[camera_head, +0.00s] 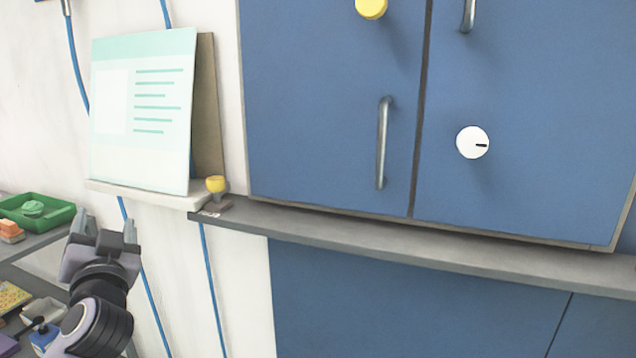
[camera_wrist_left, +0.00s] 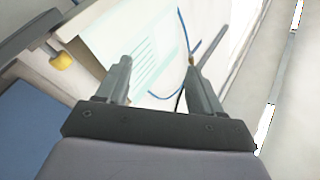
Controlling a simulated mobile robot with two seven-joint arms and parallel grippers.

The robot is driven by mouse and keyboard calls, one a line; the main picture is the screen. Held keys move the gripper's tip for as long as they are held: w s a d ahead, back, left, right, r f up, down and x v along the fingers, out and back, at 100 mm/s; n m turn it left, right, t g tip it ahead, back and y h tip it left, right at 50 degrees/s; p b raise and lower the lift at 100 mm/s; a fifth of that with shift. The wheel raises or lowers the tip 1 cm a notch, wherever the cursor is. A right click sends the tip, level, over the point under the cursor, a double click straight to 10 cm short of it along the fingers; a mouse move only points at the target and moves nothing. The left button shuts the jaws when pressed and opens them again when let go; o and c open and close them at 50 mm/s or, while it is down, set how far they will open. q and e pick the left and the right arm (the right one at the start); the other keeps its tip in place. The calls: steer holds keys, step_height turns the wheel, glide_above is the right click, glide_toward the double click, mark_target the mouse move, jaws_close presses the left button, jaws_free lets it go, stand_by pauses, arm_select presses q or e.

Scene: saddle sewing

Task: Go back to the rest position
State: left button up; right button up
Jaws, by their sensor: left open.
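My left gripper (camera_head: 105,228) is at the lower left of the head view, fingers pointing up. It is open and empty, in front of the white wall and below the light panel with green text lines (camera_head: 150,100). In the left wrist view the two fingers (camera_wrist_left: 158,80) stand apart with nothing between them. The panel (camera_wrist_left: 155,65) shows behind them. My right gripper is in neither view.
Blue cabinet doors (camera_head: 330,100) with metal handles, a yellow knob (camera_head: 371,8) and a white dial (camera_head: 472,142) fill the right. A grey ledge (camera_head: 400,248) runs below. A small yellow-topped object (camera_head: 216,184) stands at its left end. A green tray (camera_head: 55,212) sits on shelves at left.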

arm_select(q)
steer(key=a+r+m+y, duration=0.1)
steer(key=a+r, duration=0.1)
steer(key=a, duration=0.2)
step_height(320, 180, down, 18)
steer(key=s+d+m+g+h, duration=0.2)
steer(key=s+d+m+h, duration=0.15)
steer(key=h, duration=0.25)
steer(key=s+d+f+m+g+h, duration=0.1)
steer(key=s+f+g+h, duration=0.1)
steer(key=s+f, duration=0.45)
steer(key=s+d+f+m+g+h, duration=0.1)
steer(key=s+f+m+g+h, duration=0.15)
steer(key=f, duration=0.75)
steer(key=s+d+f+n+g+h, duration=0.1)
steer(key=s+f, duration=0.3)
steer(key=s, duration=0.3)
steer(key=s+d+f+g+h, duration=0.1)
steer(key=s+d+f, duration=0.1)
steer(key=s+f, duration=0.4)
steer(key=d+r+n+p, duration=0.3)
steer(key=d+r+n, duration=0.2)
steer(key=d, duration=0.4)
steer(key=shift+s+t+p, duration=0.35)
steer(key=shift+s+t, duration=0.1)
